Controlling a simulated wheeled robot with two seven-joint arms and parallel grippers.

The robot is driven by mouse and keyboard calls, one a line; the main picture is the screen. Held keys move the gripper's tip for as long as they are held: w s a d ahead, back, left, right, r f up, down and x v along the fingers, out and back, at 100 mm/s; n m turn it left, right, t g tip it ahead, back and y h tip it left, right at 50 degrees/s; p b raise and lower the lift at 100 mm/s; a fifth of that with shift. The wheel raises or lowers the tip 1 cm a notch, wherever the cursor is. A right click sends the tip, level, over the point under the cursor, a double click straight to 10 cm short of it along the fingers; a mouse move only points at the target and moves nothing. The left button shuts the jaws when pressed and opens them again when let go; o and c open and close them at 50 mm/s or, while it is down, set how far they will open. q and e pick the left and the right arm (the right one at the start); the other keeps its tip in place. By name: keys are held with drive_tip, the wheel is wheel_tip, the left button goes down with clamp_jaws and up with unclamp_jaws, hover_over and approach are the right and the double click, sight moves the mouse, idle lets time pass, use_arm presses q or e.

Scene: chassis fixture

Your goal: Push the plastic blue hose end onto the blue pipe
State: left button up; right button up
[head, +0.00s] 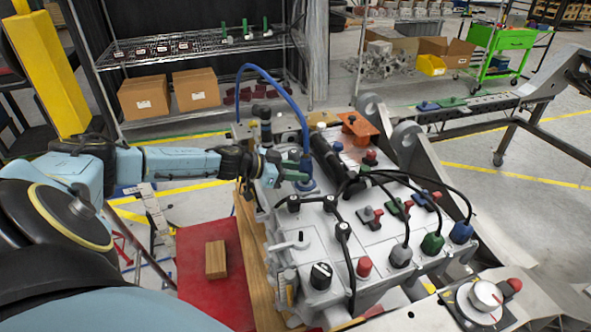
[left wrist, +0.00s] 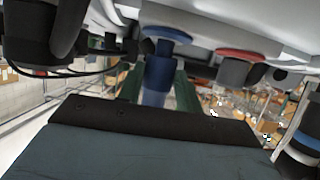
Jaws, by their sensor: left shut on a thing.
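The blue hose (head: 272,78) arcs up from the back of the white chassis and comes down to its hose end (head: 306,165). My left gripper (head: 300,174) reaches in from the left and is shut on the hose end. In the left wrist view the blue hose end (left wrist: 158,80) sits between the green fingers. The blue pipe (head: 309,187) with its round flange stands on the chassis top just below the hose end. The blue flange (left wrist: 166,34) also shows in the left wrist view, close to the hose end and roughly in line. I cannot tell whether they overlap. My right gripper is out of view.
The white chassis (head: 305,232) carries black cables and several coloured caps. A black cylinder (head: 326,152) lies just right of the hose end. A red-ringed port (left wrist: 248,56) is beside the blue one. A wooden block (head: 216,259) lies on a red surface (head: 195,245).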

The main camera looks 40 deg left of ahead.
sight(301, 159)
use_arm(q)
drive_tip(key=shift+f, duration=0.35)
drive_tip(key=shift+f+b, duration=0.35)
drive_tip(key=shift+f, duration=0.3)
drive_tip(key=o, duration=1.3)
drive_tip(key=shift+c, duration=0.2)
drive_tip(key=shift+r, duration=0.1)
wheel_tip(301, 159, up, 6)
drive_tip(key=p, duration=0.7)
drive_tip(key=shift+r, duration=0.1)
